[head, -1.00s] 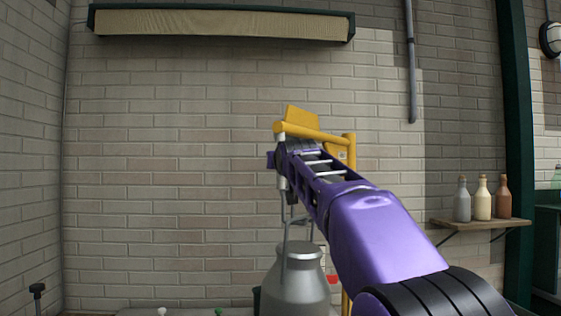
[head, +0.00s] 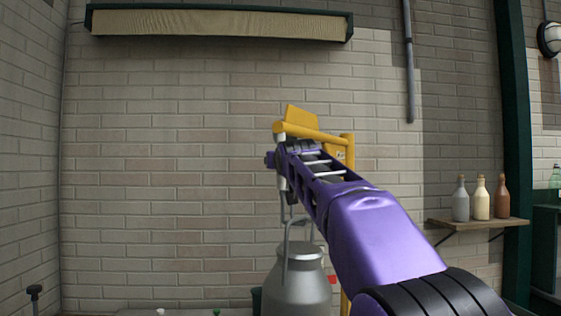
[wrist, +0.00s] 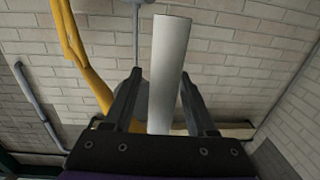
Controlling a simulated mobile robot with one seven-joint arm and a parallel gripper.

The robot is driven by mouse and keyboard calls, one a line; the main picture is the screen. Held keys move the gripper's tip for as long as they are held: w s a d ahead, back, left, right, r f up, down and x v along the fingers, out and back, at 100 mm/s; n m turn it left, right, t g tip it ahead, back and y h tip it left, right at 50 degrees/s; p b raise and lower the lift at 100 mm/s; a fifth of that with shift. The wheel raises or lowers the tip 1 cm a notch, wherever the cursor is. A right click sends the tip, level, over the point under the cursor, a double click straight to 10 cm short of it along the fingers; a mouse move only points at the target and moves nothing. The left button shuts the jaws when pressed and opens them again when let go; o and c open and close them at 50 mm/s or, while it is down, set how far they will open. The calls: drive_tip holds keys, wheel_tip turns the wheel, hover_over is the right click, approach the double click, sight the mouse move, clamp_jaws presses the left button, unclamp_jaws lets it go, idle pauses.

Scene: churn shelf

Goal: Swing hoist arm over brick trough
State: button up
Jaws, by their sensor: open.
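The yellow hoist arm (head: 318,135) reaches left from its yellow post (head: 348,155), partly behind my purple arm; yellow parts also show in the wrist view (wrist: 82,50). A grey metal churn (head: 297,280) with a bail handle is below it, its base out of frame. In the wrist view a pale upright bar (wrist: 168,75) stands between the two black fingers of my gripper (wrist: 161,80). The fingers are open on either side of it, and I cannot tell whether either touches it. In the head view my gripper is mostly hidden at the arm's far end. I cannot make out the trough.
A wooden shelf (head: 478,225) with three bottles hangs at the right, near a dark green post (head: 515,130). A rolled awning (head: 220,24) is high on the brick wall. The space left of the hoist is clear. Small knobs show at the bottom edge.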

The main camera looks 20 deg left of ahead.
drive_tip(key=b+v, duration=1)
drive_tip(key=v, duration=0.7)
drive_tip(key=shift+d, duration=0.15)
drive_tip(key=shift+s+d, duration=0.1)
